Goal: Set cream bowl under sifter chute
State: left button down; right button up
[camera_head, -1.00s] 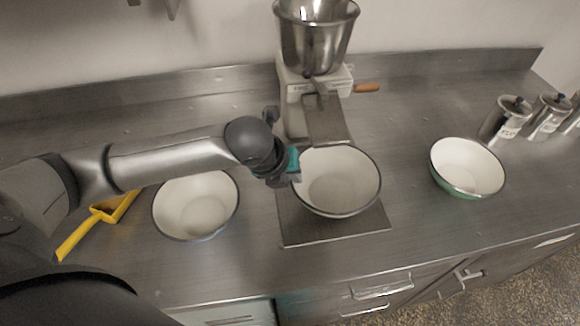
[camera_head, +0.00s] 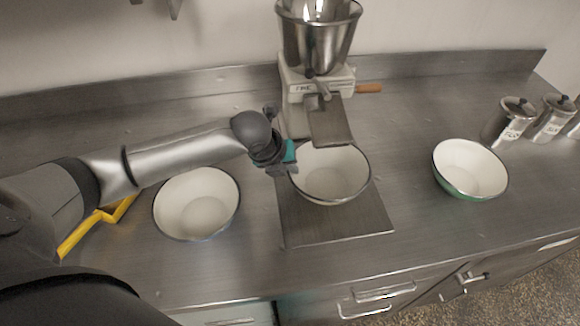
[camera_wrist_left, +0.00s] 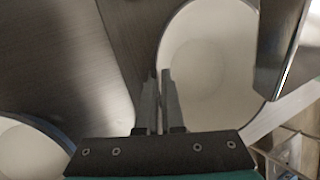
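The cream bowl (camera_head: 330,184), with a dark rim, is over the back part of the flat plate in front of the sifter (camera_head: 298,90). The sifter's metal chute (camera_head: 328,122) overlaps the bowl's back rim in the head view. My left gripper (camera_head: 290,168) is at the bowl's left rim. In the left wrist view its two fingers (camera_wrist_left: 159,102) are close together with the rim of the bowl (camera_wrist_left: 208,62) between them. I cannot tell whether the bowl's base touches the plate. My right gripper is not in view.
A green-sided bowl (camera_head: 470,170) stands right, near several metal canisters (camera_head: 508,122). The flat plate (camera_head: 335,225) is bare in front. Counter between plate and green-sided bowl is clear.

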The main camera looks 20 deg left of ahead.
pick_arm(q)
jog(key=c, duration=1)
grip_release()
jog(key=shift+c, duration=0.2)
jog(key=p+v, duration=0.2)
jog(key=v, duration=1)
